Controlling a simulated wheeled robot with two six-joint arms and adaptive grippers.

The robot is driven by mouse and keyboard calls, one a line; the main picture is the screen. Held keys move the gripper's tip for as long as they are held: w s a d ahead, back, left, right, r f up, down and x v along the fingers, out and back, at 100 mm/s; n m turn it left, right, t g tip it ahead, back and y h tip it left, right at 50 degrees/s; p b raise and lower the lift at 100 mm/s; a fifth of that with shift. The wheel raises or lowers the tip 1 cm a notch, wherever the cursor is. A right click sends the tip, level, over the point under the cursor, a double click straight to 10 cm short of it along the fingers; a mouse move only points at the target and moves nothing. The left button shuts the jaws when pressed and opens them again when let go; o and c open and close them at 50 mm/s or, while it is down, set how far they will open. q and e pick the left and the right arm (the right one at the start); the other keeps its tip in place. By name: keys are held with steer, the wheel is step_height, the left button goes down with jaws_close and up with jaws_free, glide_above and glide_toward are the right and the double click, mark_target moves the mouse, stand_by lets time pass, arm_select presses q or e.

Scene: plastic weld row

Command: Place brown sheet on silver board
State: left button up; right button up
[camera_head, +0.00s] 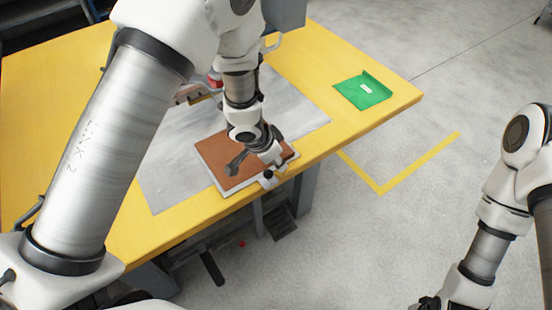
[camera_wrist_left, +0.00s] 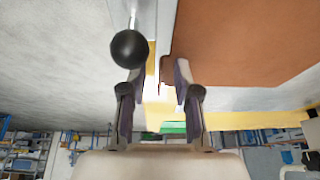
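A brown sheet (camera_head: 213,151) lies flat on a pale silver-grey board (camera_head: 222,189) near the table's front edge. The board's rim shows along the sheet's front and left sides. In the left wrist view the brown sheet (camera_wrist_left: 240,40) fills the upper right. My left gripper (camera_head: 272,160) is over the front right part of the sheet and hides some of it. Of my right gripper (camera_head: 430,302), only a dark bit shows at the bottom edge.
The yellow table (camera_head: 345,50) carries a large grey sheet (camera_head: 165,175) under the board. A green item (camera_head: 362,91) lies at the table's right. A black ball knob (camera_wrist_left: 129,49) is close to the left finger in the wrist view. The floor right of the table is clear.

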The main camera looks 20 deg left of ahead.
arm_select(q)
steer(key=p+v, duration=0.4)
steer(key=v, duration=0.8)
